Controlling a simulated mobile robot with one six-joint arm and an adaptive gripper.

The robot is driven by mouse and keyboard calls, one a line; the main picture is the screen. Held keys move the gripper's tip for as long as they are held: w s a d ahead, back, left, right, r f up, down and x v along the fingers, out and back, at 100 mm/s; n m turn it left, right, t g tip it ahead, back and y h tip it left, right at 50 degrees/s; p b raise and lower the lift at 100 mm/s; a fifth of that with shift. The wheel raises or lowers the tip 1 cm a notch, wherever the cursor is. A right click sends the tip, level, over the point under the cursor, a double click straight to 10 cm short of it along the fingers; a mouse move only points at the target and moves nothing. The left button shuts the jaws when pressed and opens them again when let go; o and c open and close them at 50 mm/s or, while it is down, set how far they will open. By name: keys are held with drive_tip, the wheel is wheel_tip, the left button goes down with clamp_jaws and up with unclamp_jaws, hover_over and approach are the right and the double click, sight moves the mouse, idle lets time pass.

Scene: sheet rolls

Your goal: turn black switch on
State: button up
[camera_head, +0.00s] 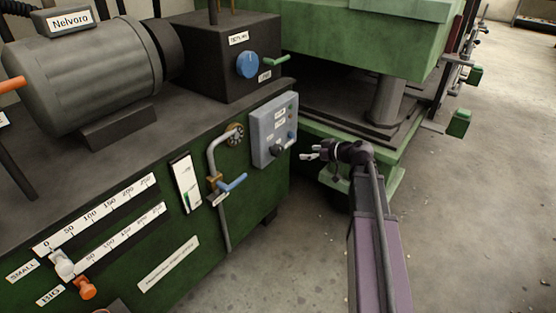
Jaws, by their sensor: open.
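A light grey control box (262,124) is fixed to the right end of the green machine's front. A small dark knob, which looks like the black switch (277,150), sits low on its face. Its exact setting is too small to tell. My gripper (306,152) is open and empty, just right of the box with its fingers pointing left towards the knob. It appears apart from the knob, but the exact gap cannot be told.
A blue-handled valve (232,185) on a bent pipe (212,155) lies left of the box. A blue knob (247,65) and green lever (277,61) are on the dark block above. A green press (365,38) stands behind my gripper. Bare floor (470,220) is free at right.

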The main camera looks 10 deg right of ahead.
sight(281, 152)
drive_tip(key=shift+w+f, duration=0.1)
idle(0.4)
drive_tip(key=b+x, duration=0.5)
drive_tip(key=x, duration=0.8)
drive_tip(key=shift+w+a+f, duration=0.1)
drive_tip(key=shift+w+a, duration=0.15)
drive_tip(key=c, duration=1.1)
